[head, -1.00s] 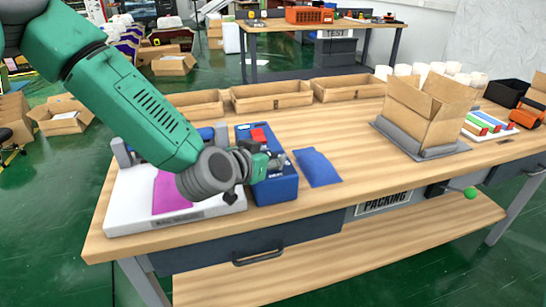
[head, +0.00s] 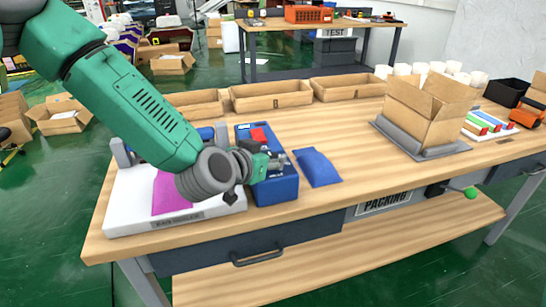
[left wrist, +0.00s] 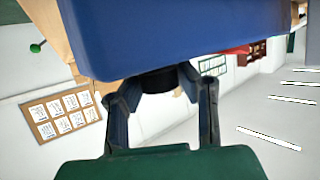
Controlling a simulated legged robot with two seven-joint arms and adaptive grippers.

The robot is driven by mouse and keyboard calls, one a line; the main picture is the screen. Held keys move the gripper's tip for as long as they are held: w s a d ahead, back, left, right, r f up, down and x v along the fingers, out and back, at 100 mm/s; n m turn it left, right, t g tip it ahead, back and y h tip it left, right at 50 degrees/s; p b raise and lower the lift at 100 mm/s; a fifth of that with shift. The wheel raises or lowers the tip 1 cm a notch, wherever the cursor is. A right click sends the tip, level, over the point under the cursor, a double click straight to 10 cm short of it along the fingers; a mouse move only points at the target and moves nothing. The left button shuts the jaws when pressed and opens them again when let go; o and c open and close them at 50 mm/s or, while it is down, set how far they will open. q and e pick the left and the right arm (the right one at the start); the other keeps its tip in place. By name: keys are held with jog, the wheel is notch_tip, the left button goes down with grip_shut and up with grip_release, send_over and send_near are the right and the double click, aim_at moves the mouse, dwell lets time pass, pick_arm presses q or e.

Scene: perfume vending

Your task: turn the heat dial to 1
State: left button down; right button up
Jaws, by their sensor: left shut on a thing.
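The blue box-shaped device (head: 275,192) stands on the wooden table, with a red patch on its top. My left gripper (head: 275,162) is at the top of this device, its fingers pointing right. In the left wrist view the device (left wrist: 175,38) fills the upper middle, and a dark round dial (left wrist: 158,82) sticks out from its face. The left gripper (left wrist: 162,92) is shut on this dial, one finger on each side. The dial's numbers and pointer cannot be seen. In the head view the fingers hide most of the dial. My right gripper is out of view.
A white machine with a magenta sheet (head: 172,193) stands left of the device, under my left arm. A blue pouch (head: 317,167) lies close on the right. An open carton (head: 425,112) stands farther right. Cardboard trays (head: 271,95) line the back. The table's middle is clear.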

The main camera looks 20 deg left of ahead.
pick_arm(q)
jog(key=shift+s, duration=0.1)
dwell(0.3)
jog(key=c, duration=1.1)
grip_release()
jog(key=shift+c, duration=0.2)
jog(key=shift+s+a, duration=0.1)
jog(key=v, duration=0.7)
jog(key=shift+s, duration=0.15)
jog(key=shift+a, duration=0.15)
